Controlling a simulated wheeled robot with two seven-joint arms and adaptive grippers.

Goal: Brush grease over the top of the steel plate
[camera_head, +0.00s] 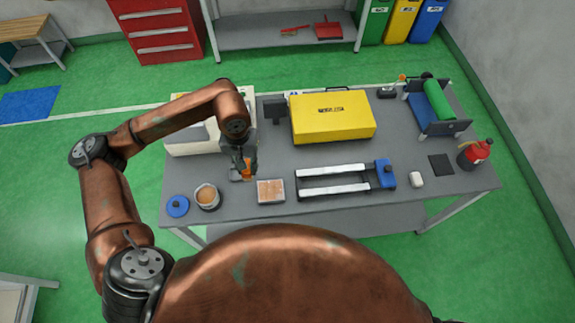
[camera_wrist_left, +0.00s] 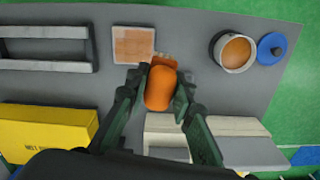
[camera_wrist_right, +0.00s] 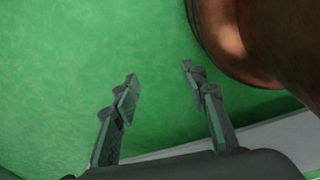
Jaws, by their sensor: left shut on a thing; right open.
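The steel plate (camera_head: 271,191) lies flat on the grey table near its front edge; its top shows a streaky orange-tan coating. It also shows in the left wrist view (camera_wrist_left: 133,44). My left gripper (camera_head: 243,168) is shut on an orange-handled brush (camera_wrist_left: 160,90), held just behind and left of the plate in the head view. The bristles (camera_wrist_left: 165,60) are close to the plate's edge; I cannot tell whether they touch anything. An open pot of orange-brown grease (camera_head: 207,196) stands left of the plate, its blue lid (camera_head: 177,206) beside it. My right gripper (camera_wrist_right: 160,85) is open and empty over green floor.
A yellow case (camera_head: 333,118) stands behind the plate. A frame with two pale rails and a blue end (camera_head: 345,180) lies to the right.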

